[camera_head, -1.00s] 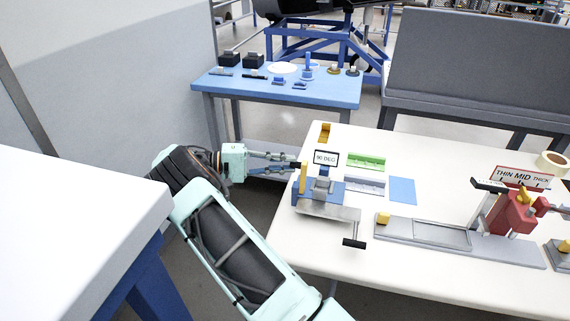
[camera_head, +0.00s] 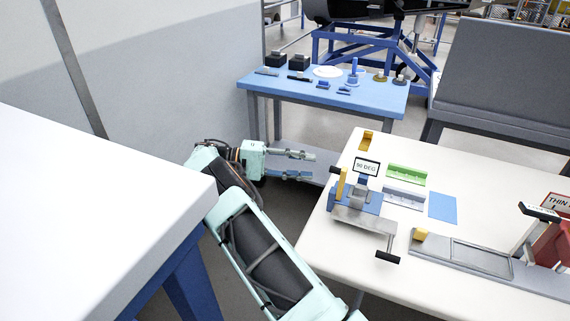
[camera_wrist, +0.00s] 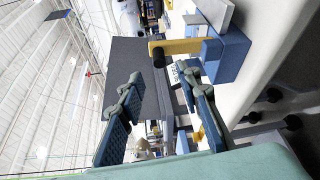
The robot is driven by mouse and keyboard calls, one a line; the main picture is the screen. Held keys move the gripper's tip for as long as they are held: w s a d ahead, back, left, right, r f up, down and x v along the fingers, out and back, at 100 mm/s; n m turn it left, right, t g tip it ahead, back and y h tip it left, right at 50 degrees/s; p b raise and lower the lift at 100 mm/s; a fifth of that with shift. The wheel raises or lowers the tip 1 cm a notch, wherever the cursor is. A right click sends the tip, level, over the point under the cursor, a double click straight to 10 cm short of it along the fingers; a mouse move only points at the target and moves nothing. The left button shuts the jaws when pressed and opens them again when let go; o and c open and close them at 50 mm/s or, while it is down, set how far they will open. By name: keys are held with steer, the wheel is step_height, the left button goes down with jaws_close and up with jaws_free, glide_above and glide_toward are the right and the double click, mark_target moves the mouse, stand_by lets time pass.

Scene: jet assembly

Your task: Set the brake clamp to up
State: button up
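The bending brake (camera_head: 355,203) stands on the white table near its left edge, with a blue base, a grey bed and a "90 DEG" sign (camera_head: 367,167). Its yellow clamp lever (camera_head: 340,184) stands roughly upright at its left side. In the wrist view the yellow lever (camera_wrist: 183,46) ends in a black knob and joins a blue block. My gripper (camera_head: 313,166) is open and empty, left of the brake and apart from the lever. Its two fingers also show spread in the wrist view (camera_wrist: 158,82), with the lever beyond them.
A black-handled crank (camera_head: 387,256) sticks out at the brake's front. Green (camera_head: 407,174) and lavender (camera_head: 404,196) blocks and a blue sheet (camera_head: 442,207) lie behind and right. A white surface (camera_head: 90,210) is at left; a blue table (camera_head: 330,102) stands behind.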

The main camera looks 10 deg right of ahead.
steer(key=v, duration=0.6)
stand_by(0.3)
